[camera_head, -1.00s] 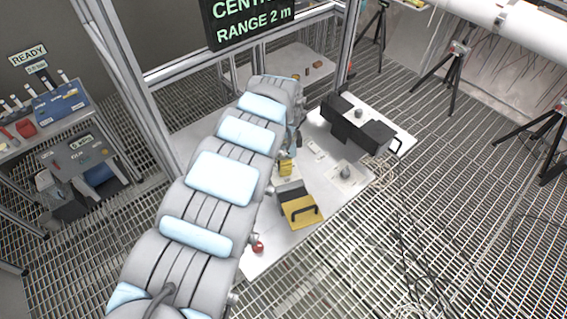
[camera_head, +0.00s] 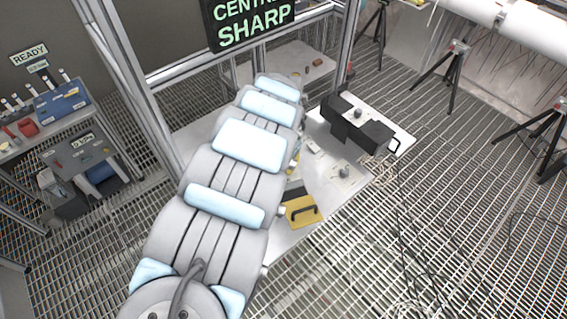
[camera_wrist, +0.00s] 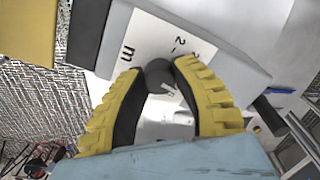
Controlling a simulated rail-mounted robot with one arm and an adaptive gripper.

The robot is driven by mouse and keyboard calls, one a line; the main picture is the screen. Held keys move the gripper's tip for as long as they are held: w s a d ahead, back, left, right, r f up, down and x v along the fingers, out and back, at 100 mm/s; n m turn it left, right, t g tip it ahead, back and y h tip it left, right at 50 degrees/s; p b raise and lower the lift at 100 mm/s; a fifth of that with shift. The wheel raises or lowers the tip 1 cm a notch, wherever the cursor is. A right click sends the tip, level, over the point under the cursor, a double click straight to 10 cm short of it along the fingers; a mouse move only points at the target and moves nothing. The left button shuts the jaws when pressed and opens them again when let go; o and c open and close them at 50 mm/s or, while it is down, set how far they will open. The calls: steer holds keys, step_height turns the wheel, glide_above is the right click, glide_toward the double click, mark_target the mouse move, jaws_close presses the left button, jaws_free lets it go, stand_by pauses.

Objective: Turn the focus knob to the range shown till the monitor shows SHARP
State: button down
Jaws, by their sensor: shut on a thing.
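The focus knob (camera_wrist: 160,74) is a dark grey round knob in the wrist view, on a white scale plate (camera_wrist: 150,38) with "m" and "2" printed on it. My gripper (camera_wrist: 162,82) has its two ridged yellow fingers shut on the knob, one on each side. The fingers cover part of the scale. In the head view my arm hides the gripper and this knob. The monitor (camera_head: 252,24) hangs at the top and reads "SHARP" in green below a partly cut-off "CENTRE" line.
A black instrument (camera_head: 357,135) and a yellow piece with a black handle (camera_head: 302,213) sit on the white table (camera_head: 378,166) right of my arm. A shelf (camera_head: 30,142) with a blue box stands at left. Tripods stand on the grating at right.

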steer(key=shift+n, duration=0.5)
steer(key=c, duration=0.7)
jaws_free()
steer(key=shift+c, duration=0.2)
